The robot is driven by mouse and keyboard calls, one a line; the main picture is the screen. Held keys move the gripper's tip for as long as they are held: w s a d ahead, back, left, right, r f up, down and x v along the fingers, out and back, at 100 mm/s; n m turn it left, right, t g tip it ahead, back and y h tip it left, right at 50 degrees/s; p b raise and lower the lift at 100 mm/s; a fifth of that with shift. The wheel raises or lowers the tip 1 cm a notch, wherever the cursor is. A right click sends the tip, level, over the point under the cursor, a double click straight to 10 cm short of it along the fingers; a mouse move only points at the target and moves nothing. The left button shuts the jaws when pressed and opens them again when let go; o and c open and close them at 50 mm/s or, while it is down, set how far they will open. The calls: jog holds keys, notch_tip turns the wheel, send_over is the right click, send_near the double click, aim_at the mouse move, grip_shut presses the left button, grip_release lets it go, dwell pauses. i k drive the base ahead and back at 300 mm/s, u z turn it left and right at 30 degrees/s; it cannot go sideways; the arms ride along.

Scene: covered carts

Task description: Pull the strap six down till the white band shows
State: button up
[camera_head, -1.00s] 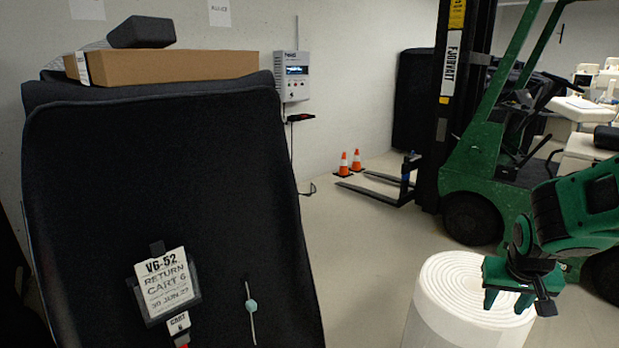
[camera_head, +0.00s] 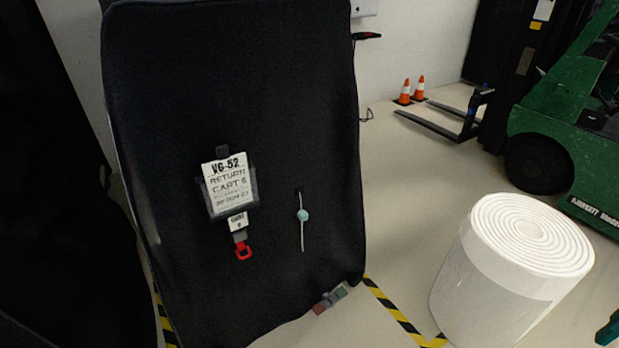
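A black-covered cart (camera_head: 290,110) stands left of centre. Below the card hangs a small white tag (camera_head: 237,221), seemingly marked cart 6, on a short strap with a red pull loop (camera_head: 243,250). No white band can be made out on the strap. To the right, a pale bead (camera_head: 303,215) sits on a thin whitish cord. Only a green piece of my gripper (camera_head: 609,329) shows at the bottom right edge, far from the red loop; its fingers cannot be made out.
A white roll (camera_head: 460,285) stands on the floor right of the cart. Yellow-black tape (camera_head: 392,310) marks the floor between them. A green forklift (camera_head: 555,130) and two orange cones (camera_head: 404,93) are behind. Another dark shape (camera_head: 45,190) fills the left side.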

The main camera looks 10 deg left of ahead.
aim_at(246, 257)
jog(key=u, duration=1.3)
